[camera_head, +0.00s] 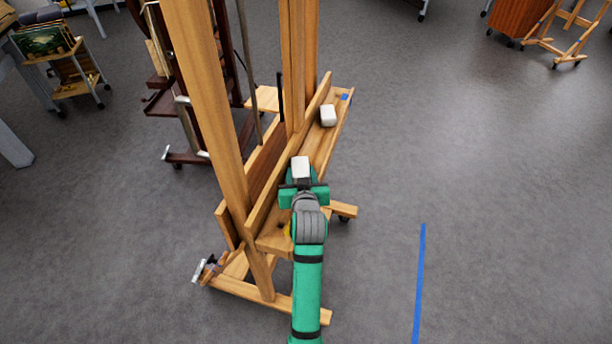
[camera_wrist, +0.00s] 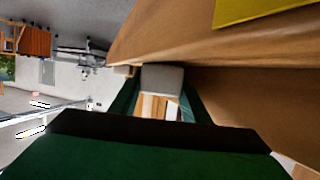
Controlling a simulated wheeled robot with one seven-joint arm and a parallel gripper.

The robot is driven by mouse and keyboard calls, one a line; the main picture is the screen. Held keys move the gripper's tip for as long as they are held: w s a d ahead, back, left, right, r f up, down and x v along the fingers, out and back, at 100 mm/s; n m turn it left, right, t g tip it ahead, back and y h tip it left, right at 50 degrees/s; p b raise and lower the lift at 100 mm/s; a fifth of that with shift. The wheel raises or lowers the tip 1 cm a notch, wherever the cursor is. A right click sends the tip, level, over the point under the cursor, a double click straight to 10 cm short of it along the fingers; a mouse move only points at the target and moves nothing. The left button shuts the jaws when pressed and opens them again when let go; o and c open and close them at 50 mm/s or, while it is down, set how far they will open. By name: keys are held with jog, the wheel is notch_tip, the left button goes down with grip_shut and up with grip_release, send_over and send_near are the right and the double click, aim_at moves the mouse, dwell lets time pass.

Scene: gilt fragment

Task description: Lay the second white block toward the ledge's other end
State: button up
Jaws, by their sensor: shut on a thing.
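A white block (camera_head: 328,115) lies on the wooden easel's ledge (camera_head: 322,142), toward its far end. My gripper (camera_head: 301,180) is over the middle of the ledge, nearer to me. It is shut on a second white block (camera_head: 300,164), which sticks out past the fingers. In the wrist view, the held block (camera_wrist: 162,76) shows greyish between the green fingers, close to the wooden ledge (camera_wrist: 235,52). I cannot tell whether it touches the ledge. My gripper and arm hide part of the ledge's near end.
A blue mark (camera_head: 345,97) is at the ledge's far end. A yellow patch (camera_wrist: 262,8) shows on the wood, partly hidden in the head view. The easel's upright posts (camera_head: 212,100) rise left of the ledge. Open floor with a blue tape line (camera_head: 420,280) lies to the right.

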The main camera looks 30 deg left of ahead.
jog(key=shift+w+d+f, duration=0.1)
jog(key=shift+d+f, duration=0.05)
jog(key=shift+d, duration=0.1)
jog(key=shift+f, duration=0.2)
jog(key=o, duration=0.7)
jog(key=shift+o, duration=0.2)
jog(key=shift+r, duration=0.1)
jog(key=shift+r, duration=0.15)
jog(key=v, duration=1.2)
